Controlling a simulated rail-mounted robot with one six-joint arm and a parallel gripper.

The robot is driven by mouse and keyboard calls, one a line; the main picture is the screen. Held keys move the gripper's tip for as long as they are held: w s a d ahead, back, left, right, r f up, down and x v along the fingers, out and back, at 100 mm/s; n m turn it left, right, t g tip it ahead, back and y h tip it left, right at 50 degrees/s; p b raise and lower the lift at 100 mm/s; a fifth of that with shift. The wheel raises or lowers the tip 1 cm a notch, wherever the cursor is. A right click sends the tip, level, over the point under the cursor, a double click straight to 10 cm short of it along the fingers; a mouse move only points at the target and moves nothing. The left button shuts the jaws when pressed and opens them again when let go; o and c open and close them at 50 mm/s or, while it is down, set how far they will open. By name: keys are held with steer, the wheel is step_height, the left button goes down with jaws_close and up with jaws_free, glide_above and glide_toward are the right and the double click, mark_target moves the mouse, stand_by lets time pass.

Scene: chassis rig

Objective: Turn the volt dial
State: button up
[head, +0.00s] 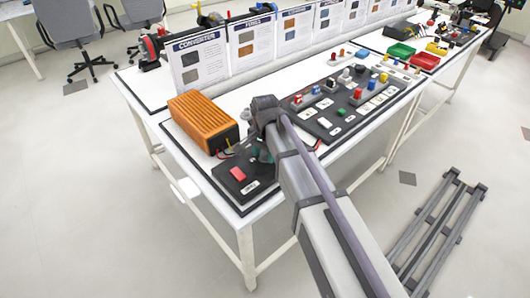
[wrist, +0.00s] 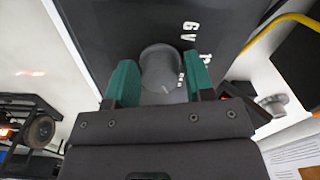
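The volt dial (wrist: 160,68) is a round grey knob on a dark panel (wrist: 150,22) in the wrist view. White lettering, seen upside down, is beside it on the panel. My gripper (wrist: 162,82) has green fingers, one on each side of the dial. A sliver of panel marking shows between the dial and the right finger; the left finger looks very close to the dial, and contact there is unclear. In the head view my gripper (head: 263,153) is low over the panel (head: 243,170) near the orange box, and my arm hides the dial.
An orange ribbed box (head: 203,122) stands just left of my gripper. A red switch (head: 238,173) is on the near panel. Boards with colored knobs (head: 345,98) lie to the right. Upright cards (head: 200,65) line the back of the white table. A yellow cable (wrist: 285,22) curves at the wrist view's upper right.

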steer(key=shift+o, duration=0.9)
step_height(320, 180, up, 11)
steer(key=p, duration=1)
steer(key=shift+p, duration=0.4)
steer(key=shift+f, duration=0.1)
